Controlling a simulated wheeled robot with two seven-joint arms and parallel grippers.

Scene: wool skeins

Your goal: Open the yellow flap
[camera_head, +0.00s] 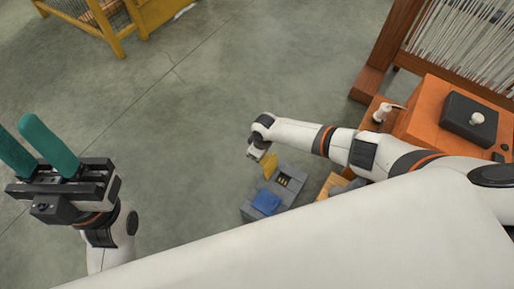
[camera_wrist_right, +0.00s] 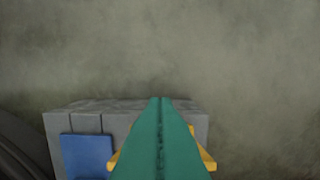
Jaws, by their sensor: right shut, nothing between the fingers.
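The grey box (camera_head: 256,211) stands on the floor below my right arm, with a blue flap (camera_head: 266,201) lying over its near part. The yellow flap (camera_head: 270,166) appears raised at the box's far side, beside an uncovered compartment (camera_head: 284,181) with small yellowish marks inside. In the right wrist view the shut, empty green fingers of my right gripper (camera_wrist_right: 160,102) cover the middle of the yellow flap (camera_wrist_right: 206,157), whose edges show on both sides. Whether they touch is unclear. The blue flap (camera_wrist_right: 87,156) is left of them. My left gripper (camera_head: 42,146) is open and empty, far left of the box.
An orange cabinet (camera_head: 430,105) with a black box on top and a wooden loom-like frame (camera_head: 385,45) stand at the right. A yellow crate with mesh (camera_head: 120,32) is at the top left. The grey floor between is clear.

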